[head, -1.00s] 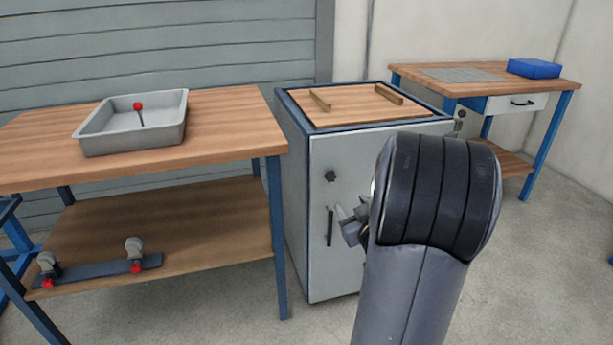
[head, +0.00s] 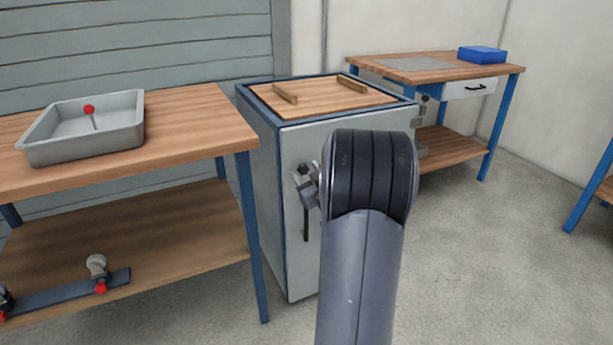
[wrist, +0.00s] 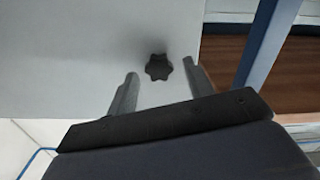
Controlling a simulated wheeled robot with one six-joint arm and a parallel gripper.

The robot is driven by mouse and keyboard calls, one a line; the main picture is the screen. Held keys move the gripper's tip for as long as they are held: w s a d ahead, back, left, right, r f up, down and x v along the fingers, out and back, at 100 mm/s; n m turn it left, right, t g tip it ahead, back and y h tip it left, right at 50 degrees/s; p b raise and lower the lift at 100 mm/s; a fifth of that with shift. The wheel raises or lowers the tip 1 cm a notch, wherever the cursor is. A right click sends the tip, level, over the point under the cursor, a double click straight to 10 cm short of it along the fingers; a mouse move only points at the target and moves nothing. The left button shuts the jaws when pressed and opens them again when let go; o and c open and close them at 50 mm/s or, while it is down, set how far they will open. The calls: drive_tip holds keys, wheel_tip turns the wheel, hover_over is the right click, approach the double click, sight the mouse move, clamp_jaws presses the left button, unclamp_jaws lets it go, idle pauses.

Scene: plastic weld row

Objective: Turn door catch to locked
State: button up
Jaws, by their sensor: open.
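The door catch is a dark star-shaped knob (wrist: 158,67) on the pale grey cabinet door (head: 345,270). In the wrist view it shows between the tips of my gripper's two fingers (wrist: 162,72), with a gap on each side. My gripper (head: 306,184) is open and empty, in front of the upper left of the door in the head view. I cannot tell how far the fingertips are from the door, or which way the catch is turned.
A dark vertical handle (head: 306,225) is below the knob. A workbench (head: 190,140) with a grey tray (head: 60,150) stands close on the left. Another bench (head: 440,68) with a blue box (head: 482,54) is behind on the right.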

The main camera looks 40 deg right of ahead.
drive_tip(key=shift+w, duration=0.25)
drive_tip(key=shift+c, duration=0.6)
drive_tip(key=c, duration=0.8)
drive_tip(key=shift+c, duration=0.2)
